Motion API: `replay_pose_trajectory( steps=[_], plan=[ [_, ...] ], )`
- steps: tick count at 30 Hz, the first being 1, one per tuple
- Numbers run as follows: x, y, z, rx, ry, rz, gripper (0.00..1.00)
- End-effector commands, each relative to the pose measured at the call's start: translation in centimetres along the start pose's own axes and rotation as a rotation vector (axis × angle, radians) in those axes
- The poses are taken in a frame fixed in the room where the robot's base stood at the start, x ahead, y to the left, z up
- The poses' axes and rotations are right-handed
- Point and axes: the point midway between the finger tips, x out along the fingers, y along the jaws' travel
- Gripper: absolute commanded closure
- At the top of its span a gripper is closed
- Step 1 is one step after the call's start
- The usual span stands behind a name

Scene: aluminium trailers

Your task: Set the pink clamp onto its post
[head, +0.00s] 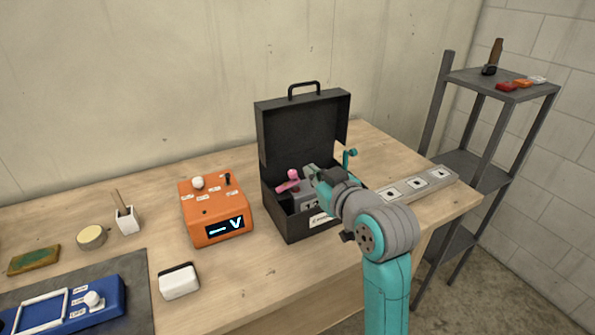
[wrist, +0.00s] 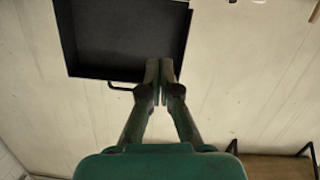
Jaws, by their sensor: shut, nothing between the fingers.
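The pink clamp (head: 289,186) is inside the open black case (head: 286,222) in the head view, with a rounded pink top. It is beside a grey block (head: 310,203) in the case. I cannot tell whether it is seated on anything, and I cannot make out its post. My gripper (head: 309,172) is over the case, just right of the pink clamp; I cannot tell if they touch. In the wrist view my gripper (wrist: 159,82) has its fingers together and empty, in front of the case's dark lid (wrist: 122,35). The clamp does not show there. My arm hides the case's right part.
A teal part with a round knob (head: 351,153) stands at the case's right side. An orange box with a display (head: 214,212) is left of the case. A grey strip with marked squares (head: 418,186) lies to the right. A metal shelf (head: 500,84) stands beyond the bench's right end.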

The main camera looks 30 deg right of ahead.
Motion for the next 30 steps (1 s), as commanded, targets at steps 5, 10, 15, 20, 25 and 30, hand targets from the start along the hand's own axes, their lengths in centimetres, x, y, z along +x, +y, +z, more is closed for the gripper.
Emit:
replay_pose_trajectory(
  steps=[5,10,15,20,25,30],
  plan=[
    [1.2,0.0,-0.1,-0.001,-0.002,-0.001,1.00],
    [4.0,-0.1,-0.1,-0.001,-0.003,-0.003,1.00],
    [7.2,0.0,-0.1,-0.001,-0.002,-0.002,1.00],
    [10.1,0.0,-0.1,-0.001,-0.001,-0.002,1.00],
    [10.6,0.0,2.4,0.001,-0.004,-0.001,1.00],
    [10.9,0.0,3.5,-0.001,-0.001,-0.001,1.00]
  ],
)
